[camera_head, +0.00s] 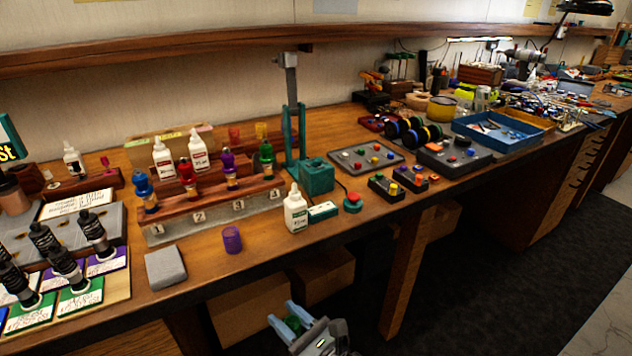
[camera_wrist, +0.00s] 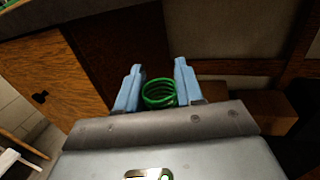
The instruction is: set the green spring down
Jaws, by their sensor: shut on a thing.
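The green spring (camera_wrist: 159,93) is a coil held between the two blue fingers of my gripper (camera_wrist: 158,68). In the head view my gripper (camera_head: 282,313) is at the bottom middle, in front of and below the bench's front edge. The green spring (camera_head: 293,324) shows there between the fingers, partly hidden by them. The wooden bench top (camera_head: 205,262) is beyond my gripper, and the spring is clear of it. A purple spring (camera_head: 232,239) stands on the bench near the front edge.
A grey block (camera_head: 166,267) lies left of the purple spring. A white bottle (camera_head: 296,209) stands to its right. Behind is a numbered wooden stand (camera_head: 215,209) with coloured bottles. Bare bench lies between the grey block and the purple spring. Boxes (camera_head: 325,277) sit under the bench.

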